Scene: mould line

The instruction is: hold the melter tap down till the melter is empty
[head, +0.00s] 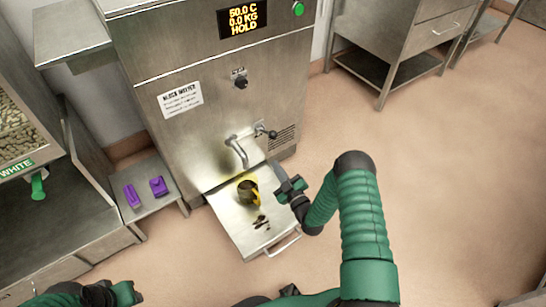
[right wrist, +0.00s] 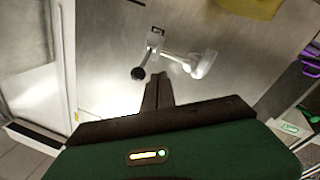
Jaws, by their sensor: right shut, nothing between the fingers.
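The steel melter (head: 200,100) stands upright, and its display (head: 243,19) reads 50.0 C, 0.0 KG, HOLD. Its tap spout (head: 237,152) juts from the front, with a dark-knobbed lever (head: 271,134) to the right. A dark and yellow vessel (head: 248,190) sits below the spout on the tray (head: 228,212). My right gripper (head: 279,172) is shut and empty, in front of the melter below the lever. In the right wrist view, its fingers (right wrist: 158,88) point near the lever's black knob (right wrist: 138,73), with the spout (right wrist: 203,64) alongside; contact is unclear. My left gripper (head: 122,292) is low at the left, its jaws unclear.
Dark brown spots (head: 261,222) lie on the tray in front of the vessel. Two purple objects (head: 158,186) rest on a small shelf left of the melter. A bin labelled WHITE (head: 18,170) is further left. The floor to the right (head: 450,170) is open.

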